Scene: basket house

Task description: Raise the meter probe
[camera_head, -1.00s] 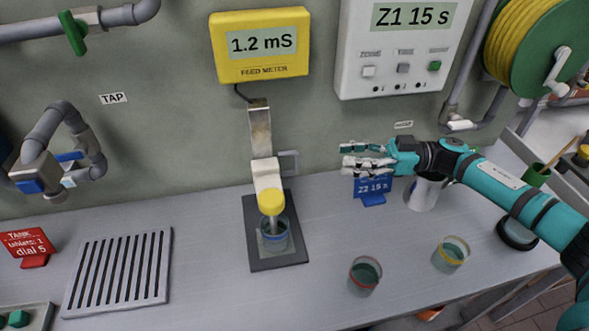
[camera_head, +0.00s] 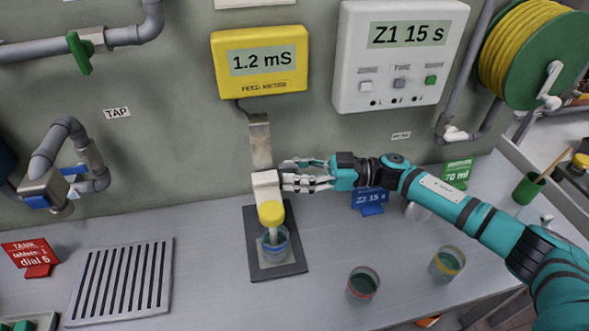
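The meter probe (camera_head: 271,213) has a yellow cap and a white holder (camera_head: 265,183) on a metal upright (camera_head: 259,141) fixed to the wall. Its lower end is down in a clear cup with a blue band (camera_head: 276,245), which stands on a dark pad (camera_head: 293,266). The yellow feed meter (camera_head: 261,61) above reads 1.2 mS. My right gripper (camera_head: 284,178) comes in from the right at the holder's right side, fingers pointing left. The fingers look parted; whether they touch the holder cannot be told. My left gripper is not in view.
A red-banded cup (camera_head: 363,285) and a yellow-banded cup (camera_head: 447,263) stand to the right, below my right arm. A blue sign (camera_head: 371,199) and a green sign (camera_head: 457,174) stand behind it. A slotted drain (camera_head: 122,282) lies at left.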

